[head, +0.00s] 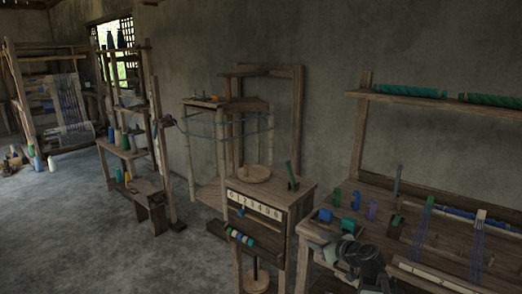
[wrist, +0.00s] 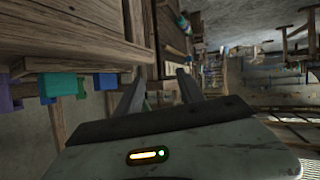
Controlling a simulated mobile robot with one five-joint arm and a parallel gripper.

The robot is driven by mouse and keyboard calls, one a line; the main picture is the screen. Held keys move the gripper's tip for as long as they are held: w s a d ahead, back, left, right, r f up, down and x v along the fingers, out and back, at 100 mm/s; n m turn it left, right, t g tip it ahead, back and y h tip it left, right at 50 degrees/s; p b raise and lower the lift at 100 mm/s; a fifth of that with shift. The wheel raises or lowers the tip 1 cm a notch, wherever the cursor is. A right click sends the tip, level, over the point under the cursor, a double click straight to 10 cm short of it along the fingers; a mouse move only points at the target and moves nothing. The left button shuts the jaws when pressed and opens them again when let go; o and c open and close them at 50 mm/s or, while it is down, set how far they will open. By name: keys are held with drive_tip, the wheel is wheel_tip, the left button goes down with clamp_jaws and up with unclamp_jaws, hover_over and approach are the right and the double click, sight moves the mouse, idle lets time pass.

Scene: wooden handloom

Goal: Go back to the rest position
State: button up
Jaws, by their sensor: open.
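My gripper (wrist: 160,84) shows in the wrist view with its two dark fingers apart and nothing held between them. In the head view my gripper (head: 338,248) is low at the right, in front of the near left corner of the loom table (head: 445,243). Its fingertips are too small and dark there to make out clearly. I cannot tell whether it touches the table edge.
Blue, green and purple blocks (head: 355,201) sit along the loom table's left side. A small stand (head: 300,197) with a number strip (head: 256,205) and coloured spools (head: 240,237) is left of my gripper. A shelf rack (head: 127,152) stands farther left.

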drive_tip(key=s+a+f+g+h+b, duration=0.1)
drive_tip(key=s+a+f+g+b, duration=0.1)
drive_tip(key=s+a+f+g, duration=0.95)
drive_tip(key=s+d+f+m+h, duration=0.5)
drive_tip(key=s+d+m, duration=0.1)
drive_tip(key=s, duration=0.2)
wheel_tip(320, 180, up, 17)
drive_tip(key=p, duration=1.7)
drive_tip(key=shift+w+a+r+p, duration=0.2)
drive_tip(key=shift+w+p, duration=0.1)
drive_tip(key=shift+p, duration=0.1)
drive_tip(key=shift+f+g, duration=0.1)
drive_tip(key=shift+g, duration=0.15)
